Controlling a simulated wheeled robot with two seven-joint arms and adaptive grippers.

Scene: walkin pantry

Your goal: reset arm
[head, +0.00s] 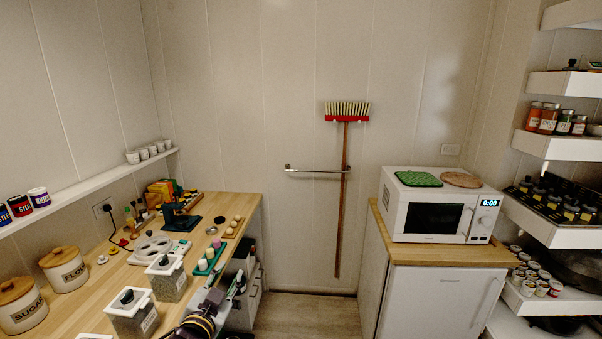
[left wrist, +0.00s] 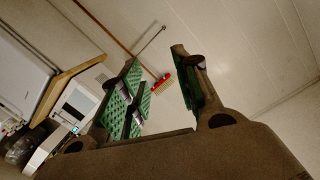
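My left gripper (head: 236,284) shows at the bottom of the head view, beside the right edge of the left counter, with its arm coming up from the bottom edge. In the left wrist view the gripper (left wrist: 160,82) has its green-padded fingers spread wide apart. Nothing is between them but the view of the wall and broom behind. My right arm and gripper are not in either view.
The left wooden counter (head: 120,276) holds canisters, jars and small trays close to my left arm. A microwave (head: 436,207) stands on the right counter (head: 447,252). A broom (head: 342,190) hangs on the back wall. The floor (head: 308,313) between the counters is clear.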

